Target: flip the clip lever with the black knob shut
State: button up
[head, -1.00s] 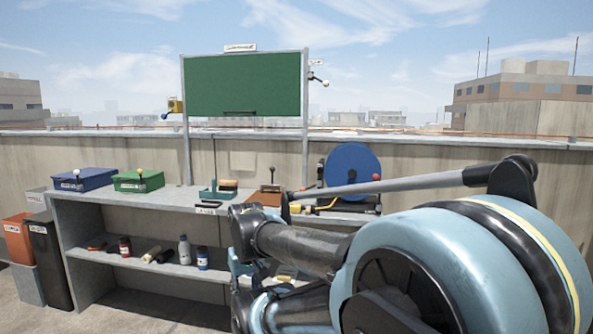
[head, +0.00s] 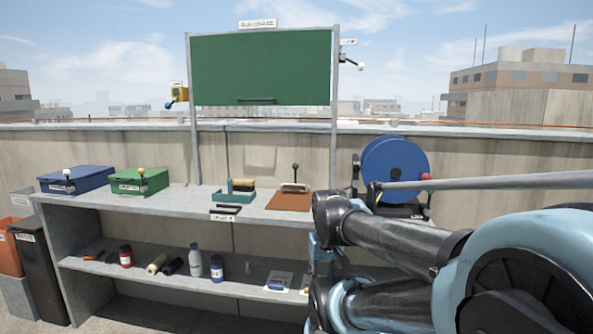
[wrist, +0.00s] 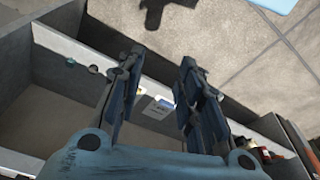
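The clip lever with the black knob (head: 295,168) stands upright on a brown board (head: 288,203) on top of the grey bench. A pale clip base shows at its foot. My gripper (wrist: 158,66) is open, with its two fingers apart and nothing between them. The wrist view looks down past the bench shelf to the floor, and the clip lever is not in it. In the head view my arm is at the right, in front of the bench, and right of and lower than the lever. The fingers cannot be made out clearly there.
A teal tray (head: 234,196) stands left of the board, and a blue reel (head: 396,168) stands to its right. Green (head: 140,182) and blue (head: 77,181) boxes with knobbed levers are at the left end. A green panel (head: 262,68) hangs above. Bottles stand on the lower shelf.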

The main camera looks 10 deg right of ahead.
jog(key=shift+o, duration=1.2)
jog(key=shift+s+r, duration=0.2)
notch_tip(320, 180, up, 34)
jog(key=t, duration=0.2)
send_over(295, 165)
jog(key=s, duration=0.5)
jog(key=shift+m, duration=0.4)
jog(key=x, duration=1.7)
jog(key=shift+w+d, duration=0.1)
jog(key=shift+d, duration=0.15)
jog(key=shift+r, duration=0.1)
grip_shut()
